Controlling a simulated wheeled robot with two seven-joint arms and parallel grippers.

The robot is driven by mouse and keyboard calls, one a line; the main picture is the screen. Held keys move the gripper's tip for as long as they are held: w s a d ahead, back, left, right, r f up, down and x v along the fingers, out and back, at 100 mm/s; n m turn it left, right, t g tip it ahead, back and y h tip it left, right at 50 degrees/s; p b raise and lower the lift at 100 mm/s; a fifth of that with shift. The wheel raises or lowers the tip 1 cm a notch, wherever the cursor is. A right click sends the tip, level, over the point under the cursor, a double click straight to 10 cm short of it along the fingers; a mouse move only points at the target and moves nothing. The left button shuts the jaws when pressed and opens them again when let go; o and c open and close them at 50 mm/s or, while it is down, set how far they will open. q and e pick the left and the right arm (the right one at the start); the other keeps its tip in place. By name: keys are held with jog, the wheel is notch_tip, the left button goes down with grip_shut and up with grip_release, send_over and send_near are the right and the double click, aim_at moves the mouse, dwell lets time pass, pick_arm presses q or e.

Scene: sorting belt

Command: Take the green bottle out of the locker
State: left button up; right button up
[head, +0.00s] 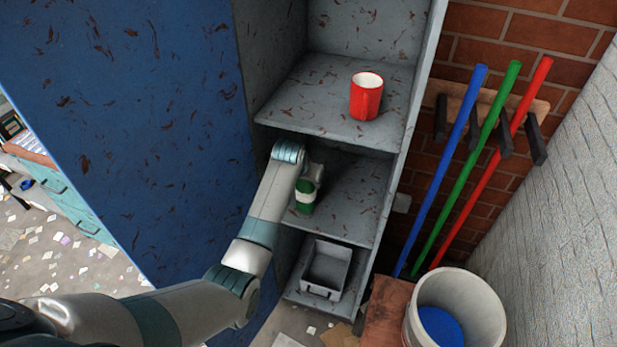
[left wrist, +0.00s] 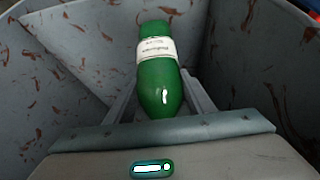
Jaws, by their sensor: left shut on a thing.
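The green bottle (head: 305,197) with a white label is on the middle shelf (head: 352,205) of the grey locker in the head view. It also fills the centre of the left wrist view (left wrist: 160,85). My left gripper (left wrist: 158,100) is shut on the bottle, with a finger on each side of it. In the head view my left wrist and arm hide part of the bottle and most of the gripper. I cannot tell whether the bottle's base touches the shelf. My right gripper is in neither view.
A red mug (head: 366,97) stands on the shelf above. A grey bin (head: 326,270) sits on the bottom shelf. The blue locker door or side (head: 140,110) is at left. At right are a white bucket (head: 470,290) and blue, green and red poles (head: 480,150) against the brick wall.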

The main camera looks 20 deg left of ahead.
pick_arm(q)
jog(key=s+b, duration=0.2)
jog(key=s, duration=1.3)
jog(key=shift+s+a+b, duration=0.25)
jog(key=shift+a+b, duration=0.05)
jog(key=shift+b, duration=0.05)
jog(key=shift+r, duration=0.1)
